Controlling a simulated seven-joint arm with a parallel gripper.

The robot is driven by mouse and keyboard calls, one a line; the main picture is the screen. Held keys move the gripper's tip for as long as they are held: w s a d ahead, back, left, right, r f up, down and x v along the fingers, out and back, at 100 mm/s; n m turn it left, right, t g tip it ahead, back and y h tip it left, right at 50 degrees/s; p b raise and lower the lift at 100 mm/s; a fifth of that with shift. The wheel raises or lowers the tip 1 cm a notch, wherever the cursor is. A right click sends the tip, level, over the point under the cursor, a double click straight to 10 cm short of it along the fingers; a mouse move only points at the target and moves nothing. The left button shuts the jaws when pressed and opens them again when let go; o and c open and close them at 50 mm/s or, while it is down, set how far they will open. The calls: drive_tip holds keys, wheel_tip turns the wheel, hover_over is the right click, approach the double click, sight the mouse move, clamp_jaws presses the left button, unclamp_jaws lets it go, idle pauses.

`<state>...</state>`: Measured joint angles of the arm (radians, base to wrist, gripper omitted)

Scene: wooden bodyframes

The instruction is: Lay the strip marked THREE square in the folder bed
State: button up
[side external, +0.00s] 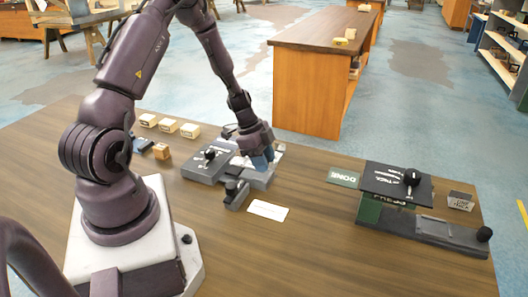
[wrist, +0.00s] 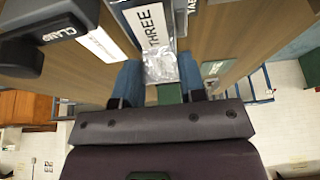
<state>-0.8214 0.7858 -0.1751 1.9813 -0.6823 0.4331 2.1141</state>
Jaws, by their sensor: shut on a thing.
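The strip marked THREE (wrist: 152,28) shows in the wrist view, white with black letters and a shiny, clear-looking near end. My gripper (wrist: 158,78) has its blue fingers on either side of that end and is shut on it. In the side view my gripper (side external: 262,163) points down at the right part of the grey folder (side external: 204,169), low over its bed. The fingers and hand hide most of the strip there. I cannot tell whether the strip touches the bed or lies square. A dark part marked CLAMP (wrist: 62,30) is at the upper left of the wrist view.
A white card (side external: 268,210) lies in front of the folder. A green DONE mat (side external: 343,178) and a dark press (side external: 397,184) are to the right, with a small labelled block (side external: 460,201) beyond. Several wooden blocks (side external: 168,126) sit left. The front tabletop is clear.

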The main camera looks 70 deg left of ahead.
sight(248, 164)
drive_tip(key=shift+f, duration=0.4)
drive_tip(key=shift+f, duration=0.6)
idle(0.4)
drive_tip(key=o, duration=1)
drive_tip(key=shift+r, duration=0.1)
drive_tip(key=v, duration=1.2)
drive_tip(key=shift+s+r, duration=0.15)
drive_tip(key=shift+r, duration=0.2)
drive_tip(key=shift+a, duration=0.1)
